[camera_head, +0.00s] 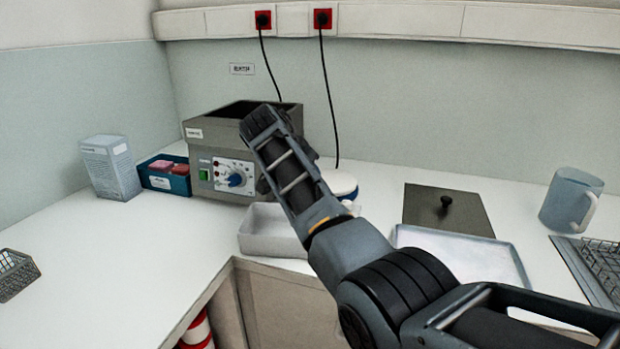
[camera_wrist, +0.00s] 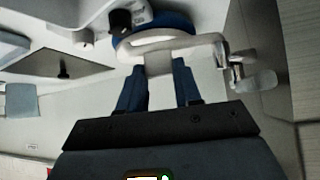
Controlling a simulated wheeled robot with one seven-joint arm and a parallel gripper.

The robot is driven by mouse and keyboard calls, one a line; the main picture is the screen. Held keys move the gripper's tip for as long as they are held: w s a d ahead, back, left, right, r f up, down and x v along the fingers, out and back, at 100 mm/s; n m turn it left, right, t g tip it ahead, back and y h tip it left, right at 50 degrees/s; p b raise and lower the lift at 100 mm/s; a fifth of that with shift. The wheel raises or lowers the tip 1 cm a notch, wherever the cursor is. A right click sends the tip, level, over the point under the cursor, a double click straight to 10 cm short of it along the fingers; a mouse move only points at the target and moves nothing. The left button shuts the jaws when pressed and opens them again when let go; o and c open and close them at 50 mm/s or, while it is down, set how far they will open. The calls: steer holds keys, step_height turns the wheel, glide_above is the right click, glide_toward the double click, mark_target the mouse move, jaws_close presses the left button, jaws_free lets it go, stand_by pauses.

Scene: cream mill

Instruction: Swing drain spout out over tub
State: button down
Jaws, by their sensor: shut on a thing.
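The grey heated tank (camera_head: 225,150) with a blue knob stands at the back, left of my arm. A white open tub (camera_head: 270,236) sits on the counter in front of it, partly behind my arm. In the wrist view my gripper (camera_wrist: 160,66) is shut on a pale piece joined to a curved tube, apparently the drain spout (camera_wrist: 203,41). A metal fitting (camera_wrist: 240,70) shows at the tube's right end. In the head view my arm hides the spout and my fingertips. I cannot tell how the spout lies relative to the tub.
A round white-and-blue item (camera_head: 342,185) stands behind my arm. A dark lid with a knob (camera_head: 430,213), a shallow tray (camera_head: 480,262) and a mug (camera_head: 568,200) lie to the right. A blue bin (camera_head: 165,180) and a carton (camera_head: 108,170) stand left. The left counter is mostly clear.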

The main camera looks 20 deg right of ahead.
steer(key=m+g+b, duration=0.1)
steer(key=b, duration=0.1)
steer(key=a+m+g+h+b, duration=0.1)
steer(key=m+b, duration=0.1)
steer(key=s+a+m+g+b, duration=0.1)
steer(key=b, duration=0.1)
steer(key=shift+a+f+h, duration=0.15)
steer(key=shift+h, duration=0.25)
steer(key=shift+a+m+b, duration=0.15)
steer(key=shift+m+b, duration=0.2)
steer(key=shift+m, duration=0.05)
steer(key=c, duration=0.8)
jaws_free()
steer(key=shift+o, duration=0.2)
steer(key=shift+r+p, duration=0.2)
steer(key=shift+p, duration=0.1)
